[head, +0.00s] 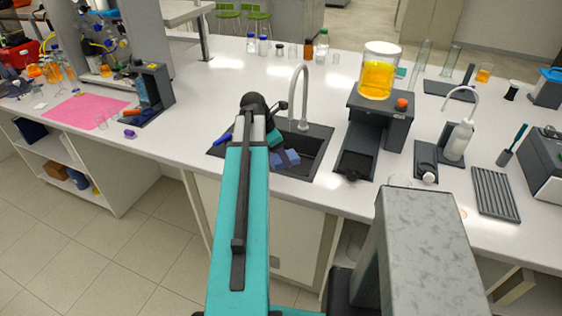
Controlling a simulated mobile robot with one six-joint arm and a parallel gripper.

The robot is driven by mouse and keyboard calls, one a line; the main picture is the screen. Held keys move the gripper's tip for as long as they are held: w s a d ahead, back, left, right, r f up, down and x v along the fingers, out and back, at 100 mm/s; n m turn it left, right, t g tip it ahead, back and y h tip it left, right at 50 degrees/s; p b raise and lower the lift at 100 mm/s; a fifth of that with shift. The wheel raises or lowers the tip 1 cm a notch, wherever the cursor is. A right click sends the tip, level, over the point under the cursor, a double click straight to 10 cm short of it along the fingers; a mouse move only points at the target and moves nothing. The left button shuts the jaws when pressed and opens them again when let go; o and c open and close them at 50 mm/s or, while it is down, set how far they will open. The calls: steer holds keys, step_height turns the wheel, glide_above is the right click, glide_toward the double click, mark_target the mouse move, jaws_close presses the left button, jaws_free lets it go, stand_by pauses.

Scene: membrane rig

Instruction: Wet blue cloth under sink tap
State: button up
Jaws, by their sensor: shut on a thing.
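The blue cloth (286,158) shows as a crumpled bundle in the dark sink (309,165), just right of my arm. My gripper (279,150) is down at the sink, largely hidden behind my own teal arm. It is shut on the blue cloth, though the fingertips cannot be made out. The grey gooseneck tap (305,92) stands at the back of the sink, with its spout curving over the basin, close to my wrist. I cannot see any water running.
A dark stand (382,120) with a jar of yellow liquid (378,73) stands right of the sink. A blue object (223,138) lies at the sink's left side. A wash bottle (459,139) and a ribbed grey tray (494,192) are farther right. The counter left of the sink is mostly clear.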

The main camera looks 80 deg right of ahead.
steer(key=w+d+f+b, duration=0.2)
steer(key=w+d, duration=0.1)
steer(key=d, duration=0.8)
steer(key=shift+w+f, duration=0.15)
stand_by(0.7)
stand_by(0.3)
steer(key=shift+w, duration=0.15)
